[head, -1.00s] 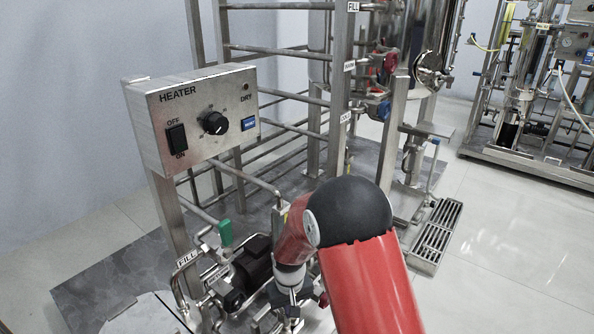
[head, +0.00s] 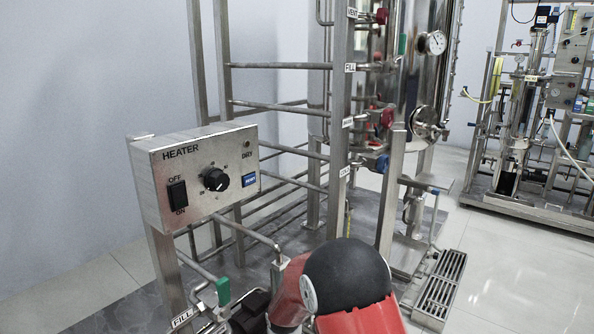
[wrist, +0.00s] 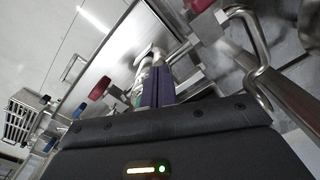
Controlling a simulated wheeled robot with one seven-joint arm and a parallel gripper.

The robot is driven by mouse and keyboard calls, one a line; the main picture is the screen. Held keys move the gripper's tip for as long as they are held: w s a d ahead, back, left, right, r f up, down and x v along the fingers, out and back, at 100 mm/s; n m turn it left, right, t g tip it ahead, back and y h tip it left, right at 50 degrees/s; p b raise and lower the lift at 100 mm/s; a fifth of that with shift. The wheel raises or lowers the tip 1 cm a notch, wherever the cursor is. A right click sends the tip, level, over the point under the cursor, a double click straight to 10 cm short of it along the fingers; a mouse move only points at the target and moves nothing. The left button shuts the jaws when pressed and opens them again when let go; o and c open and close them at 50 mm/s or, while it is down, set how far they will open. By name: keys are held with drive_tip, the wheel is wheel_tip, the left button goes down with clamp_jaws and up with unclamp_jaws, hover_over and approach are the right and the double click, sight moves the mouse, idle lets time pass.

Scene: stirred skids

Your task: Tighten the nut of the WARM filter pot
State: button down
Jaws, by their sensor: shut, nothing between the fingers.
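I cannot pick out the WARM filter pot or its nut in either view, and I read no WARM label. My gripper (wrist: 158,90) shows in the wrist view, with its purple fingers together and nothing between them. Its fingertips point at a cluster of metal fittings (wrist: 148,58), too small and blurred to name. I cannot tell whether they touch. In the head view my red arm with its black rounded joint fills the bottom centre and hides what is behind it; the gripper is not seen there.
The heater box (head: 205,180) stands on a post at left. A steel pipe frame, a shiny tank (head: 405,60) and red and blue valves (head: 382,163) stand behind. A bent steel pipe (wrist: 262,75) is close right of my gripper. Open floor (head: 520,270) lies at right.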

wheel_tip(320, 180, up, 6)
drive_tip(key=p, duration=0.4)
drive_tip(key=shift+s, duration=0.35)
wheel_tip(320, 180, down, 6)
drive_tip(key=d+m+p, duration=0.1)
drive_tip(key=m+p, duration=0.2)
drive_tip(key=m, duration=0.3)
drive_tip(key=shift+w+d, duration=0.35)
idle(0.3)
drive_tip(key=shift+w+a, duration=0.1)
drive_tip(key=shift+w, duration=0.1)
idle(0.6)
